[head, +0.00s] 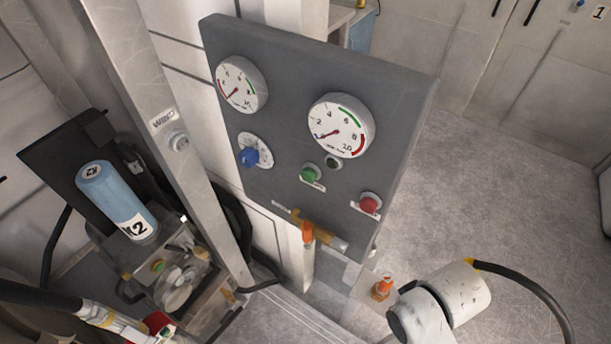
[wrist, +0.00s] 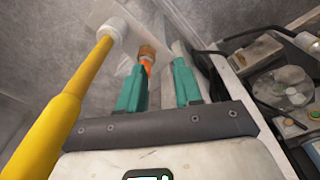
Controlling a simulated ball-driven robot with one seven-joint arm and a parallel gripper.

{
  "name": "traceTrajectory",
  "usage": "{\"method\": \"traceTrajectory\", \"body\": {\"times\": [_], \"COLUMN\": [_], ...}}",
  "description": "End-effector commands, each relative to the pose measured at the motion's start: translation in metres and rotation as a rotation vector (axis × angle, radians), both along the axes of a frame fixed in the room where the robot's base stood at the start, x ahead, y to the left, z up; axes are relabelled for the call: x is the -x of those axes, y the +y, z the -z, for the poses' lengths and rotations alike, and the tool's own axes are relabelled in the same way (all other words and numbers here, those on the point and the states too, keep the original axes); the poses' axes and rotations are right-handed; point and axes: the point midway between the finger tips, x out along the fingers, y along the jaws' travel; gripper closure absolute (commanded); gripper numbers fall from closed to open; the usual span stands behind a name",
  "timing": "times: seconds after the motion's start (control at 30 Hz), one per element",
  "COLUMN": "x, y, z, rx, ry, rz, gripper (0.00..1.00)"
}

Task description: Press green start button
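The green start button (head: 310,174) sits on a dark grey upright panel (head: 290,130), below and between two round white gauges. The panel face and the button stand clear to view. My gripper (wrist: 160,65) shows in the wrist view with two teal fingers standing apart. Nothing is seen clamped between them; an orange part with a brown top (wrist: 147,58) shows in the gap, seemingly beyond the fingers. The green button cannot be made out in the wrist view. The fingers are not visible in the head view.
The panel also carries a red button (head: 370,203), a blue knob (head: 250,157), a small dark button (head: 332,162) and an orange-handled valve (head: 307,232). A grey post (head: 165,125) and a blue cylinder (head: 116,198) stand left. Open floor (head: 490,150) lies right.

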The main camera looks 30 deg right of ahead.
Motion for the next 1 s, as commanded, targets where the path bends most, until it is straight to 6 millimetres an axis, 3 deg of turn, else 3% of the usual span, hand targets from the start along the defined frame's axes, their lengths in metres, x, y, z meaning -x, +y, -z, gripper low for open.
{"method": "traceTrajectory", "body": {"times": [0.33,1.0], "x": [0.0,0.0], "y": [0.0,0.0], "z": [0.0,0.0], "rx": [0.0,0.0], "ry": [0.0,0.0], "rz": [0.0,0.0], "gripper": [1.0,1.0]}}
